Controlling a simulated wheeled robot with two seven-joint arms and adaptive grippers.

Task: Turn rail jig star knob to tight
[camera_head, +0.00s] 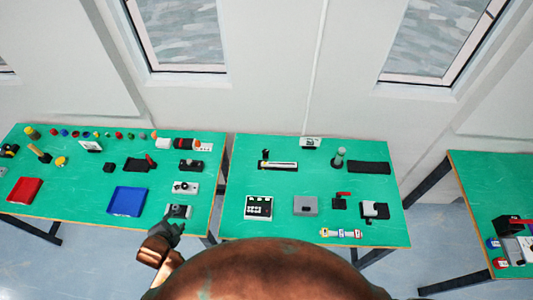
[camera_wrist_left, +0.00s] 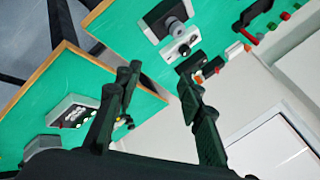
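A small grey fixture with a dark round knob stands at the front right of the left table, and I take it as the rail jig (camera_head: 180,211). In the left wrist view the fixture (camera_wrist_left: 168,18) is at the top, with its dark knob (camera_wrist_left: 173,27) facing the camera; the knob's setting is too small to read. My left gripper (camera_head: 171,222) is just in front of the fixture and partly covers it. In the left wrist view the fingers (camera_wrist_left: 160,68) are apart with nothing between them. My right gripper is in neither view.
A white fixture (camera_head: 185,188) and a black one (camera_head: 190,165) stand in a row behind. A blue tray (camera_head: 127,201) lies to the left. The right table (camera_head: 280,216) holds a panel box (camera_head: 258,207) and other devices. A gap separates the tables.

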